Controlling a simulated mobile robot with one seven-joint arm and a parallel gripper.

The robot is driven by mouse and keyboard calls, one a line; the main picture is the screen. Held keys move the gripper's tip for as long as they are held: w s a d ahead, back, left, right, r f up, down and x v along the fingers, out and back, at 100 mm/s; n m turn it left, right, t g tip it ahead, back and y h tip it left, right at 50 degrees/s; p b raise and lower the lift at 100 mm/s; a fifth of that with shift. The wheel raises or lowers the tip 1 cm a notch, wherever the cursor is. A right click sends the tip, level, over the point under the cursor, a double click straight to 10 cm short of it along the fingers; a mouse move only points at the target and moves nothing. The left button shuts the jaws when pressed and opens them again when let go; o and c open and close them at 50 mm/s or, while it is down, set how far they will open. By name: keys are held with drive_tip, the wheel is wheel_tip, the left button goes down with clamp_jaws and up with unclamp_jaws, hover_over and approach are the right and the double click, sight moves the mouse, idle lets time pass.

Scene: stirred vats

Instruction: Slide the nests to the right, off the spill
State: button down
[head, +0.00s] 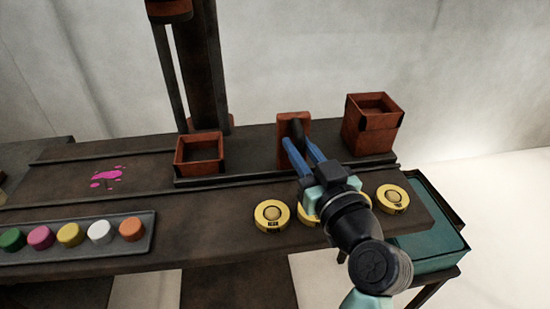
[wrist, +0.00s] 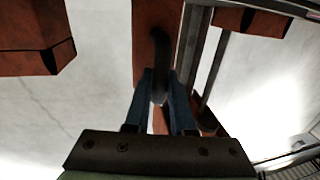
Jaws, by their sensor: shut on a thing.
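A rust-coloured open square nest (head: 199,164) stands at mid-table, to the right of the pink spill (head: 105,178) and clear of it. Another rust-coloured box or stack of nests (head: 370,138) stands at the right end. Between them is an upright rust-coloured plate (head: 284,124) with a dark handle (head: 296,130). My gripper (head: 299,144) has its blue fingers shut on the dark handle. The wrist view shows the handle (wrist: 159,50) between the fingers, with the plate (wrist: 146,30) behind it. The plate's foot is hidden by my gripper.
A raised dark rail (head: 240,178) runs along the table. Yellow round tins (head: 271,215) stand near the front edge, one partly behind my arm. A grey tray (head: 75,250) holds several coloured caps. A dark post (head: 198,70) rises behind. A teal bin (head: 430,240) is at right.

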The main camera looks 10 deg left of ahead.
drive_tip(key=shift+d, duration=0.35)
drive_tip(key=c, duration=0.8)
unclamp_jaws()
drive_tip(key=shift+w, duration=0.1)
drive_tip(key=shift+o, duration=0.2)
drive_tip(key=shift+a, duration=0.1)
drive_tip(key=v, duration=1.3)
